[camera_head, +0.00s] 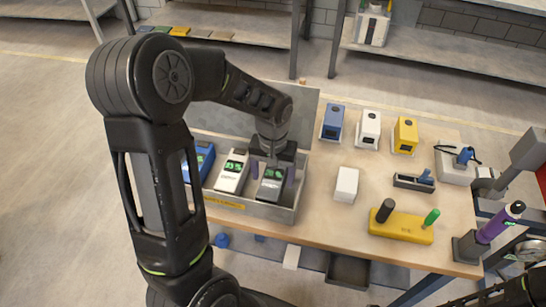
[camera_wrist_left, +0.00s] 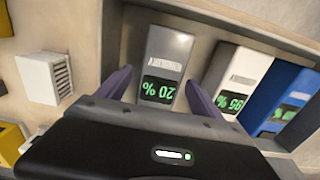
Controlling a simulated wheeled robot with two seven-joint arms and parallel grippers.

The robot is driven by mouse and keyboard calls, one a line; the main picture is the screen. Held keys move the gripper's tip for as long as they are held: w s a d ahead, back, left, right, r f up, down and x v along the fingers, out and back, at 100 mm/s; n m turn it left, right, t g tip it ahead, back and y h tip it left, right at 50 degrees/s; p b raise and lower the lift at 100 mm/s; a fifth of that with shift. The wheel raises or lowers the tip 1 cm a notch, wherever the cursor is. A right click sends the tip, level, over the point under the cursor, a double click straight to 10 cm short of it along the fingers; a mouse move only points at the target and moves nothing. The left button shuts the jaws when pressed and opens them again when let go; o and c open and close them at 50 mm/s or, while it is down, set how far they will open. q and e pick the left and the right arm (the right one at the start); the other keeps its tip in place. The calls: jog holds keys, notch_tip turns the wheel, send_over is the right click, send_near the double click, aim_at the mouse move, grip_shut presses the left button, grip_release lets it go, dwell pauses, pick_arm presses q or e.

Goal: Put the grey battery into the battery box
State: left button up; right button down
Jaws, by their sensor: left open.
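The grey battery (camera_head: 270,188) has a green display and sits at the right end of a grey open-topped box (camera_head: 291,215) with a yellow label. Its display reads 20% in the left wrist view (camera_wrist_left: 170,52). My left gripper (camera_head: 273,171) is over this battery, open. In the left wrist view its purple fingers (camera_wrist_left: 160,92) are on either side of the battery, with gaps visible. A white battery (camera_head: 232,173) and a blue battery (camera_head: 201,162) stand in the same box. My right gripper is not in view.
Blue (camera_head: 333,122), white (camera_head: 368,128) and yellow (camera_head: 404,135) units stand at the table's back. A white block (camera_head: 346,184), a yellow holder with handles (camera_head: 400,227) and a purple-and-black tool (camera_head: 497,225) are to the right. A dark bin (camera_head: 348,271) sits below the front edge.

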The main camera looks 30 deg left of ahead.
aim_at(273, 178)
pick_arm(q)
notch_tip(273, 178, up, 11)
jog(key=shift+f+b, duration=0.15)
jog(key=shift+b, duration=0.2)
dwell(0.5)
